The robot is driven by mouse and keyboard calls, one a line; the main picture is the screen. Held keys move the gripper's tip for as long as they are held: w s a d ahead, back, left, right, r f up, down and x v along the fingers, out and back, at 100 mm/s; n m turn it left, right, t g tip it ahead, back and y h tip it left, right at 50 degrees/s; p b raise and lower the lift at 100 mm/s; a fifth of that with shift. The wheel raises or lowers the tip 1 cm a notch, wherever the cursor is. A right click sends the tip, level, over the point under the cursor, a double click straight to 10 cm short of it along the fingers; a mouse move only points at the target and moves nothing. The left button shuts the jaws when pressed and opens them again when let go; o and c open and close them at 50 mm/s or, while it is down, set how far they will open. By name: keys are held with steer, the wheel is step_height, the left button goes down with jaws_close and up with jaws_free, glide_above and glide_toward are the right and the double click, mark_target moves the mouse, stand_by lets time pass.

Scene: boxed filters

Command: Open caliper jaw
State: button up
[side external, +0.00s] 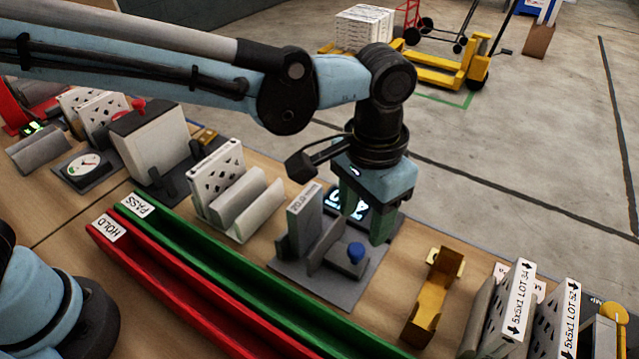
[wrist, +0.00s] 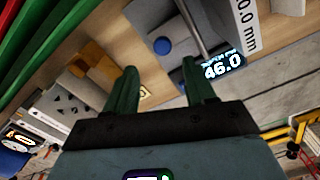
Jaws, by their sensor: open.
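The caliper fixture has a grey base (side external: 325,285), with an upright block (side external: 304,218) labelled in mm and a lower grey jaw plate (side external: 326,246). A blue knob (side external: 356,252) stands on the jaw side; it also shows in the wrist view (wrist: 162,46). A lit display behind it shows 46.0 in the wrist view (wrist: 222,67). My gripper (side external: 364,222) is open and empty, pointing down over the back right of the fixture. In the wrist view its green fingers (wrist: 160,68) are spread, with the knob beyond the gap between them. I see no finger touching the knob.
A red HOLD channel (side external: 165,275) and a green PASS channel (side external: 215,270) run along the front. A yellow bracket (side external: 432,297) stands to the right, beside boxed filters (side external: 510,310). More filters (side external: 217,180) and a dial gauge (side external: 84,166) are to the left.

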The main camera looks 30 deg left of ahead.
steer(key=shift+r, duration=2.55)
steer(key=a+r+n+t+h, duration=0.1)
steer(key=a+r+n+t, duration=0.15)
steer(key=a, duration=1.35)
steer(key=s+a+f+n+t, duration=0.1)
steer(key=s+a+f+t, duration=0.1)
steer(key=a, duration=0.5)
steer(key=s+a+f+n+t+y, duration=0.1)
steer(key=s+a+f+t, duration=0.1)
steer(key=a, duration=0.4)
steer(key=shift+s+a+f+t, duration=0.35)
steer(key=shift+s+a, duration=0.05)
steer(key=shift+s, duration=0.1)
